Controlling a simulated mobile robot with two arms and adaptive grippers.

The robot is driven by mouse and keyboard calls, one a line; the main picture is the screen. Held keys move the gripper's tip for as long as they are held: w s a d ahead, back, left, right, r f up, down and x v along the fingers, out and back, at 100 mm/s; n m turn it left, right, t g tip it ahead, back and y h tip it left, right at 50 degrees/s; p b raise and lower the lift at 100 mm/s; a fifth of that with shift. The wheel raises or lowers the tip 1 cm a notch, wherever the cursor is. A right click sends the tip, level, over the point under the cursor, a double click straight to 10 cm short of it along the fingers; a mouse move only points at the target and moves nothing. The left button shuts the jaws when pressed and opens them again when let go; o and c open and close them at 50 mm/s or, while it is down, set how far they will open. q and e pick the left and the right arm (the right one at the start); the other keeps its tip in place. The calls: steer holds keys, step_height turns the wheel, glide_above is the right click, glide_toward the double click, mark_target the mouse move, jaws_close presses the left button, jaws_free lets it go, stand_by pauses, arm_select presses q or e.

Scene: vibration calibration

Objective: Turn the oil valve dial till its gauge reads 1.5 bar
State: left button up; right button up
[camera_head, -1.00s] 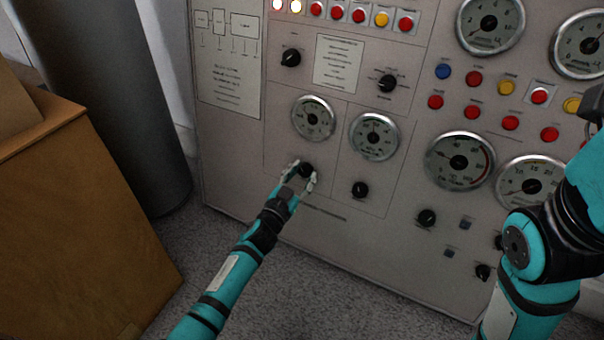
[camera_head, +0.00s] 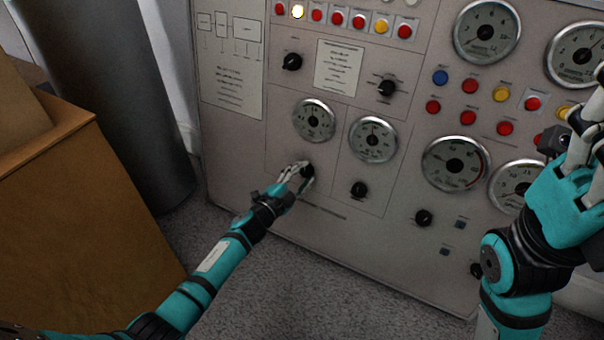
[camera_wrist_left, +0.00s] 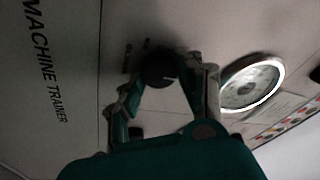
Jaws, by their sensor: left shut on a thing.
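A small black dial (camera_head: 308,172) sits on the grey panel under the left of two small gauges, partly hidden by my left gripper (camera_head: 301,174). In the left wrist view the dial (camera_wrist_left: 161,70) has a pale pointer mark and sits between the two fingers. My left gripper is shut on it. The small round gauge (camera_head: 314,120) above it has a white face and a silver rim; its reading and label are too small to tell. It also shows in the left wrist view (camera_wrist_left: 250,86). My right gripper (camera_head: 585,120) is at the right edge, partly cut off, in front of the panel.
A second small gauge (camera_head: 373,139) with its own black dial (camera_head: 358,189) is just to the right. Larger gauges (camera_head: 455,163), coloured buttons and other dials fill the panel's right. A brown box (camera_head: 80,220) and a dark cylinder (camera_head: 115,110) stand at left.

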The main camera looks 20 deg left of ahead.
stand_by(0.5)
arm_select(q)
steer(key=o, duration=1.2)
steer(key=shift+c, duration=0.2)
steer(key=v, duration=1.2)
